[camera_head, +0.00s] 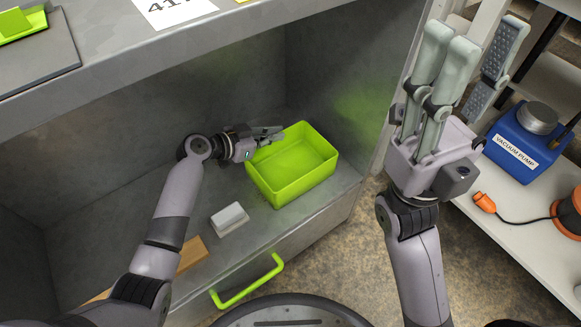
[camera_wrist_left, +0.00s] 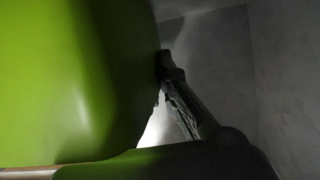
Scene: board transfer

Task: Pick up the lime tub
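The lime tub (camera_head: 290,185) is an open, bright green rectangular box standing upright on the grey shelf inside the cabinet. My left gripper (camera_head: 268,133) is at the tub's far-left rim, its fingers reaching along and over that edge. In the left wrist view the tub's green wall (camera_wrist_left: 70,80) fills the left side, and one dark finger leans in with its tip at the wall's edge. The other fingers are hidden there, so its grasp is unclear. My right gripper (camera_head: 478,38) is empty, raised at the right with its fingers spread apart.
A small white-grey block (camera_head: 229,219) and a wooden piece (camera_head: 191,254) lie left of the tub. A drawer with a lime handle (camera_head: 248,283) is below. A blue vacuum pump (camera_head: 523,143) and an orange plug (camera_head: 484,202) sit on the right-hand shelf. The cabinet top overhangs the shelf.

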